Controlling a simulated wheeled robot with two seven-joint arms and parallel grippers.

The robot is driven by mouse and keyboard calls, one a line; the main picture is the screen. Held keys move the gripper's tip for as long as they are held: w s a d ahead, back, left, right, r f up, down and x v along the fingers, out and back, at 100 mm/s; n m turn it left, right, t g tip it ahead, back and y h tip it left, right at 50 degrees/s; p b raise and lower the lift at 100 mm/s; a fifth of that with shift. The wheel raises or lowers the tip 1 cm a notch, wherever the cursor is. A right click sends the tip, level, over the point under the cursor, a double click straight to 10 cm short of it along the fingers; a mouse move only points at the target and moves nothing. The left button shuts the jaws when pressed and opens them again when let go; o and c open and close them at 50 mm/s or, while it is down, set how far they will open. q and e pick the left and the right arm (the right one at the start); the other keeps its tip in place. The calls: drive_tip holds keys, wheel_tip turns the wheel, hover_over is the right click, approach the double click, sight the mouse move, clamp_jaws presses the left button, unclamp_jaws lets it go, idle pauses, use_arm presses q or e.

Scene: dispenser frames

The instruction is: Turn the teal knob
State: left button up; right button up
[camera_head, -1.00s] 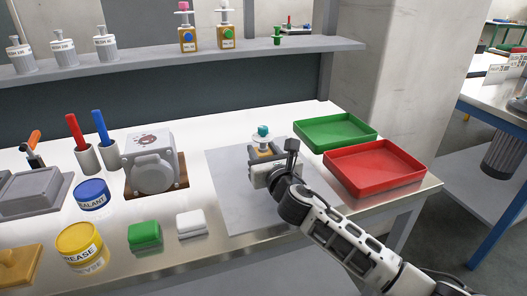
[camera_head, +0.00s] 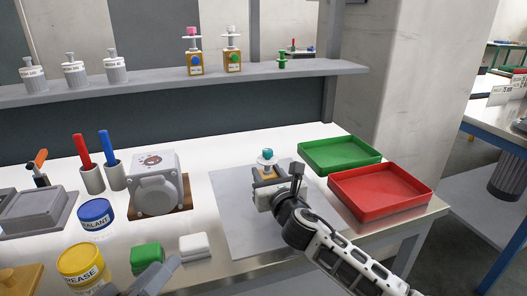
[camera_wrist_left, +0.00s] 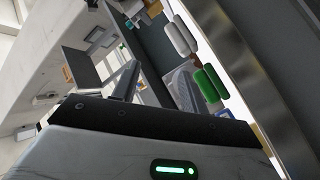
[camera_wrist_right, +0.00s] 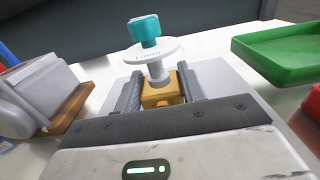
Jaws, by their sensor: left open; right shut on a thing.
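The teal knob (camera_wrist_right: 145,30) tops a white disc and stem on a yellow-brown dispenser body (camera_wrist_right: 160,90), upright over the grey mat. The knob also shows in the head view (camera_head: 267,154). My right gripper (camera_wrist_right: 165,88) is shut on the dispenser body, one finger on each side, with the knob free above the fingers. In the head view the right gripper (camera_head: 270,190) hides most of the body. My left gripper (camera_head: 150,275) is at the bottom edge of the head view, open and empty, near the green block (camera_head: 146,256), away from the knob.
A green tray (camera_head: 340,153) and a red tray (camera_head: 382,190) stand right of the grey mat (camera_head: 225,205). A grey machine (camera_head: 157,190), a white block (camera_head: 195,247) and blue and yellow tubs lie left. Two similar dispensers stand on the shelf (camera_head: 150,90).

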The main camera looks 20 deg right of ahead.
use_arm(q)
drive_tip(key=w+d+r+m+g+h, duration=0.1)
drive_tip(key=w+d+r+m+g, duration=0.2)
drive_tip(key=d, duration=0.4)
drive_tip(key=w+d+r+m+g+h, duration=0.1)
drive_tip(key=w+d+r+m+g, duration=0.2)
drive_tip(key=d, duration=0.4)
drive_tip(key=m+t+y, duration=0.2)
drive_tip(key=m+y, duration=0.1)
drive_tip(key=y, duration=0.1)
approach(267, 151)
drive_tip(key=x, duration=0.8)
drive_tip(key=shift+w, duration=0.15)
clamp_jaws()
